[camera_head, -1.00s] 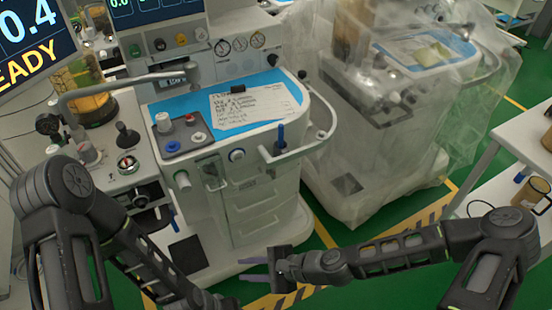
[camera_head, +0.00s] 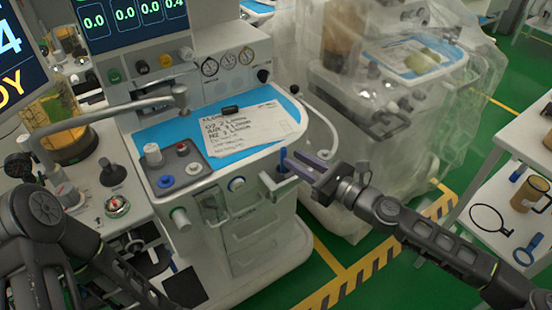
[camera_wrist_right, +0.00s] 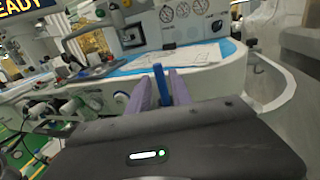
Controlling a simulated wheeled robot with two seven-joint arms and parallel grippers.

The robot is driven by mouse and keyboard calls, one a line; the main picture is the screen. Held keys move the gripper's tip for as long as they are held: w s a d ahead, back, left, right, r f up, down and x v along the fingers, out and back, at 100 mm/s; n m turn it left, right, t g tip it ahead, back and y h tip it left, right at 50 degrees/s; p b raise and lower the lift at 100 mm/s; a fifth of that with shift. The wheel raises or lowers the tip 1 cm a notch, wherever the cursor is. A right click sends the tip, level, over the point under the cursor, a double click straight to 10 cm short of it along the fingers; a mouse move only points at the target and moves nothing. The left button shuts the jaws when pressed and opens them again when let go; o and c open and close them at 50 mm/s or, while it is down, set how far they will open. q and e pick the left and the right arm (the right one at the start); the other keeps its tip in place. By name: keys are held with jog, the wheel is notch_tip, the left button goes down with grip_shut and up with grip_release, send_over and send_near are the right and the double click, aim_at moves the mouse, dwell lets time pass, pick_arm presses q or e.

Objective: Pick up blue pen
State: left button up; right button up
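The blue pen (camera_head: 283,159) stands upright at the front right corner of the anaesthesia cart (camera_head: 240,205), its lower end hidden in a white holder (camera_head: 272,187). My right gripper (camera_head: 300,165) comes in from the right, its purple fingers pointing at the pen. In the right wrist view, the pen (camera_wrist_right: 160,86) shows between the two spread fingers (camera_wrist_right: 160,92), with little room on either side. I cannot tell whether they touch it. My left arm is at the lower left; its gripper is out of the picture.
A white curved rail (camera_head: 325,130) runs close behind the pen. A paper with handwriting (camera_head: 250,130) lies on the blue cart top. A plastic-covered cart (camera_head: 375,110) stands behind at the right. A white table (camera_head: 495,205) with a brown mug (camera_head: 530,193) is at the far right.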

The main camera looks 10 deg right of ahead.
aim_at(275, 148)
jog(key=shift+x, duration=1.3)
jog(key=shift+p+x, duration=0.4)
jog(key=shift+x, duration=2.2)
grip_shut()
